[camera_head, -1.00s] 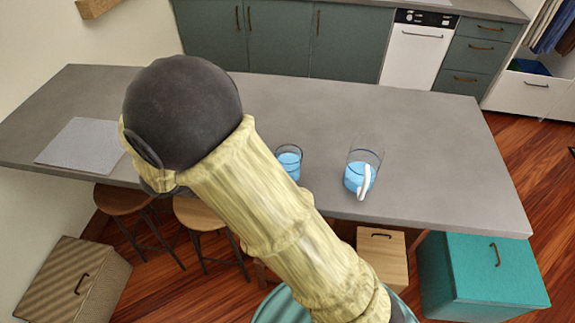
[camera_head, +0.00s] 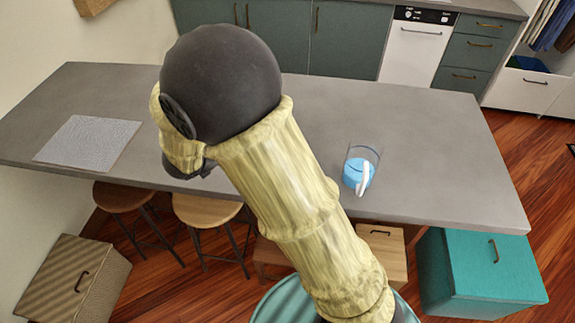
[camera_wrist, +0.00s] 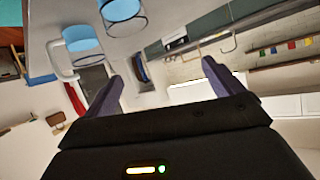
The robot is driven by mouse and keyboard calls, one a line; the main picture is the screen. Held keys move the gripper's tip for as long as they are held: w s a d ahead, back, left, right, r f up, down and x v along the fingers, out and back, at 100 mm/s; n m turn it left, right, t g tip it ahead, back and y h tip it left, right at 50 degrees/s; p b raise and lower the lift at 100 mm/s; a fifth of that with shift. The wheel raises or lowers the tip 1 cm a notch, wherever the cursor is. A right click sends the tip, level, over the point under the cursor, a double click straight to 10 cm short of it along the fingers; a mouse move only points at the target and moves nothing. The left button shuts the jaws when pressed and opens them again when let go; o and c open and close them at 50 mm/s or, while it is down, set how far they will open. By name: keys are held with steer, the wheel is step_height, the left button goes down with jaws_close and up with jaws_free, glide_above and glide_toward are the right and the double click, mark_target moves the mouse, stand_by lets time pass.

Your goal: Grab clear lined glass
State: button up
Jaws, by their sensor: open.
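A clear glass (camera_wrist: 123,14) with a dark rim line and a blue lower part shows at the top of the wrist view, cut off by the frame edge. In the head view my arm hides it. A similar glass mug (camera_head: 360,170) with a white handle stands on the grey counter, right of my arm; it also shows in the wrist view (camera_wrist: 83,40). My gripper (camera_wrist: 161,70) is open, its two dark fingers apart with nothing between them. The glass lies above and left of the fingers in that view, apart from them. My arm hides the gripper in the head view.
The grey counter (camera_head: 440,150) is clear around the mug and to its right. A light grey mat (camera_head: 88,142) lies at its left end. Stools (camera_head: 207,210), a wooden box and a teal box (camera_head: 480,265) stand at the near side. Green cabinets stand behind.

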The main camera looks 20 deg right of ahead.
steer(key=s+d+f+n+g+y, duration=0.2)
steer(key=s+d+n+y, duration=0.2)
steer(key=s+n, duration=0.2)
steer(key=s+d+f+n+g+y, duration=0.2)
steer(key=s+d+n+y, duration=0.3)
steer(key=s, duration=0.4)
steer(key=shift+s+d+n+g+y, duration=0.15)
steer(key=shift+d+n+g+y, duration=0.2)
steer(key=shift+g, duration=0.35)
